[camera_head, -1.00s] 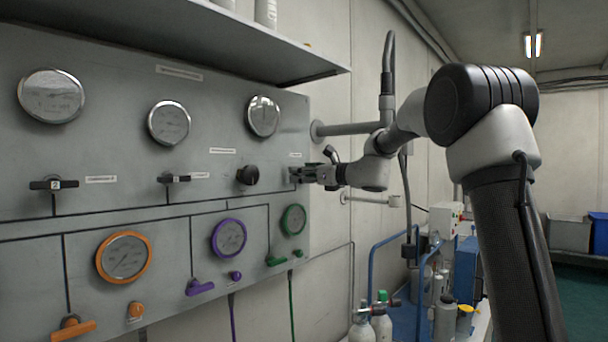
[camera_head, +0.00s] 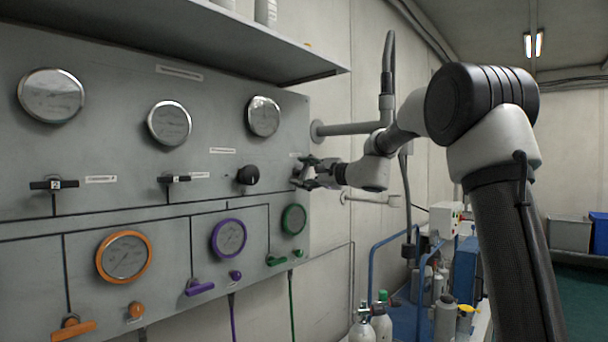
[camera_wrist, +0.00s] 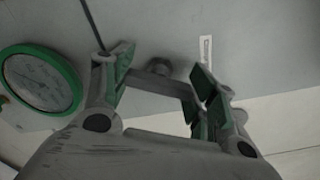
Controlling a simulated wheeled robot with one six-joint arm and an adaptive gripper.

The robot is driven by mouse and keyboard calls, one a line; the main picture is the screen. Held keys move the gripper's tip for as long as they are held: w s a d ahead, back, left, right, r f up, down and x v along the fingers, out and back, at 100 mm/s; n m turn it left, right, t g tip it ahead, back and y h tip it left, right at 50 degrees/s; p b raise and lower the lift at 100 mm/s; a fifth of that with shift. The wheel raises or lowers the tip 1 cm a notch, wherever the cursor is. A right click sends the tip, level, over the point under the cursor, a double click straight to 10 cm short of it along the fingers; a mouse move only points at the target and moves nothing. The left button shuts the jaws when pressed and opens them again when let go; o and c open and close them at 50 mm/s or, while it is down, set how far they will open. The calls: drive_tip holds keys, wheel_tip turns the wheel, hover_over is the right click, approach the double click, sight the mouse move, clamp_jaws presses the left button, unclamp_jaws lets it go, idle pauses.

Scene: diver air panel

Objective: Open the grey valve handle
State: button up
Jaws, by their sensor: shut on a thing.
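The grey valve handle (camera_wrist: 162,86) is a short grey bar in front of its round hub, seen in the wrist view on the panel (camera_head: 120,190). My gripper (camera_wrist: 158,88) has one finger at each end of the bar, and the jaws are shut on it. In the head view my gripper (camera_head: 305,174) is at the panel's right edge, right of the black knob (camera_head: 248,175). There its fingers largely hide the handle. The wrist view is rolled relative to the panel; the bar slopes slightly down to the right.
A green-rimmed gauge (camera_head: 294,219) is just below my gripper; it also shows left in the wrist view (camera_wrist: 40,80). A shelf (camera_head: 200,38) overhangs the panel. A wall pipe (camera_head: 345,129) runs near my wrist. Cylinders (camera_head: 380,325) and a blue rail (camera_head: 372,275) stand lower right.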

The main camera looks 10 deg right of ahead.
drive_tip(key=shift+n, duration=1.9)
drive_tip(key=o, duration=1)
drive_tip(key=shift+o, duration=0.2)
drive_tip(key=v, duration=1.2)
